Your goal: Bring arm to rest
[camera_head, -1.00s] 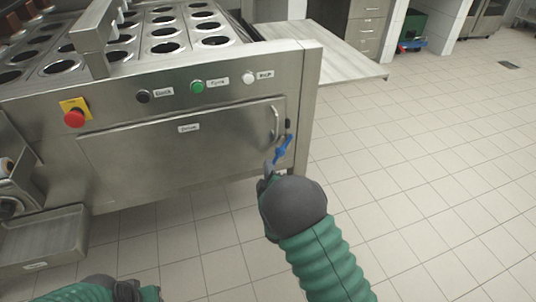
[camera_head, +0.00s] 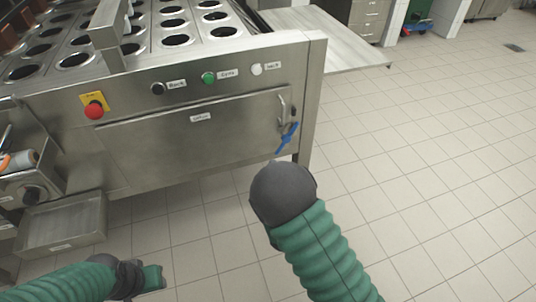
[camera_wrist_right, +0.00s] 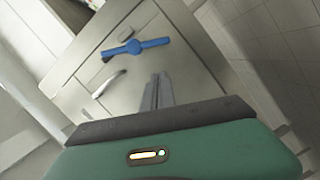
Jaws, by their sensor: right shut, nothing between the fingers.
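My right arm (camera_head: 318,250) reaches up from the bottom of the head view, and its dark rounded end (camera_head: 283,194) hides the right gripper there. In the right wrist view the right gripper's fingers (camera_wrist_right: 158,92) are together with nothing between them. They point at the machine's front panel and appear apart from the blue lever (camera_wrist_right: 137,46) and the metal handle (camera_wrist_right: 107,84). In the head view the blue lever (camera_head: 288,138) sits tilted at the right end of the closed panel (camera_head: 190,140). My left arm (camera_head: 75,283) lies at the bottom left; its fingers are not visible.
The steel cup filler (camera_head: 311,95) has round holes on top, a red stop button (camera_head: 94,110), a green button (camera_head: 208,78) and a tray (camera_head: 62,226) at lower left. A side shelf (camera_head: 335,45) extends behind. The tiled floor (camera_head: 440,150) at right is clear.

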